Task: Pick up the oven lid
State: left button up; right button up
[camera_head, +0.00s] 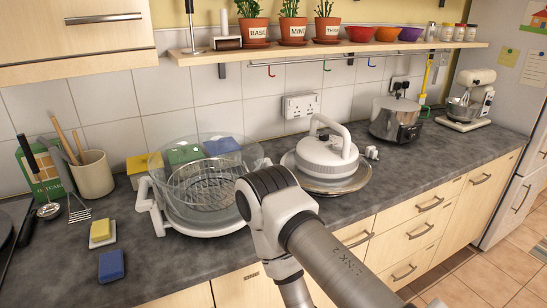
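The oven lid (324,157) is a white round cover with an arched white handle on top. It sits upright on a shiny round metal plate (357,180) on the grey counter, right of centre. The oven's clear glass bowl (183,213), with a wire rack (205,183) inside, stands to its left in a white base with side handles. One of my arms rises from the bottom edge, its bent joint in front of the counter edge and the bowl's right side. Neither gripper shows, so I cannot see either one's fingers.
Blue (112,266) and yellow (100,230) sponges lie at the front left, near a utensil crock (92,175). A shelf (330,50) with pots and bowls hangs above.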

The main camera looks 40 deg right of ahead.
aim_at(323, 169)
jog(key=l+u, duration=0.25)
jog(key=l, duration=0.15)
jog(key=k+l+u, duration=0.2)
jog(key=l, duration=0.2)
jog(key=l+u, duration=0.25)
jog(key=l, duration=0.15)
jog(key=k+l+u, duration=0.1)
jog(key=l+u, duration=0.15)
jog(key=k+l+u, duration=0.2)
jog(key=l, duration=0.25)
